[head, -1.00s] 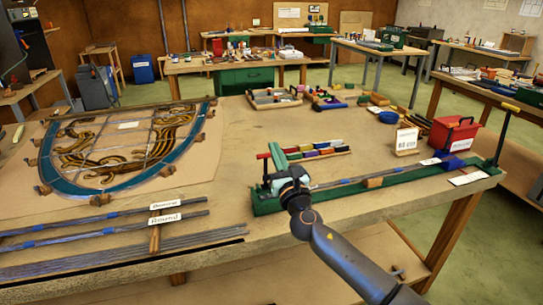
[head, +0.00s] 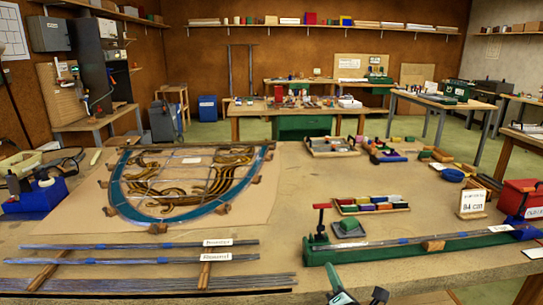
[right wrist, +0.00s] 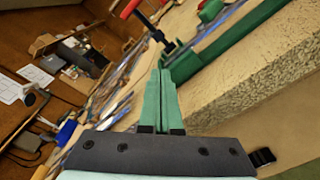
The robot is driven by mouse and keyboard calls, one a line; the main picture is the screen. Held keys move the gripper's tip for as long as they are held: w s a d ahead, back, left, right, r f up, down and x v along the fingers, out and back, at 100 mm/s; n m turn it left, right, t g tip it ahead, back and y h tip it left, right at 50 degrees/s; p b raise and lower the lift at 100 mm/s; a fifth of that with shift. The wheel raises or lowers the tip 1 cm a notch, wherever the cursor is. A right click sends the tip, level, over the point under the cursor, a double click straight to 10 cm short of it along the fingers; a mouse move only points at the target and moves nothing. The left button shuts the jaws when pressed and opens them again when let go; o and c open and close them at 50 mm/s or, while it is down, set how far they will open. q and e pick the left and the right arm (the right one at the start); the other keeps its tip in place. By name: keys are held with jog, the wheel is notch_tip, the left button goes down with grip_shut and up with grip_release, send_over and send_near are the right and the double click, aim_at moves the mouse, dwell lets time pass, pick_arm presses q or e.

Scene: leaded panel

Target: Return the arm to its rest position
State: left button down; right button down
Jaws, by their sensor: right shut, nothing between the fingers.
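My right gripper (head: 333,271) shows at the bottom edge of the head view, in front of the near end of the long green stretcher (head: 375,261). Its green fingers (right wrist: 161,78) are shut together and empty in the right wrist view. They point toward the workbench's near edge and the stretcher's clamp, with its red handle (right wrist: 130,9), and appear apart from it. Most of my right arm is below the head view. My left gripper is not in view.
The workbench (head: 260,228) carries the leaded panel (head: 190,185), lead strips (head: 130,260) on the left, a tray of coloured blocks (head: 370,205), a sign (head: 473,202) and a red box (head: 518,198). The stretcher lies along the near right side. Floor shows beyond the bench.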

jog(key=s+f+m+g, duration=0.2)
jog(key=s+f+m, duration=0.5)
jog(key=s, duration=0.3)
jog(key=s+f+m+g+y, duration=0.1)
jog(key=s+f+m+g, duration=0.2)
jog(key=s+f+m, duration=0.4)
jog(key=s+f+m+g, duration=0.2)
jog(key=s+f+m, duration=0.5)
jog(key=s, duration=0.8)
jog(key=m, duration=0.3)
jog(key=shift+s+a+f+m+g, duration=0.2)
jog(key=shift+a+f+m+g, duration=0.1)
jog(key=shift+f+g, duration=0.1)
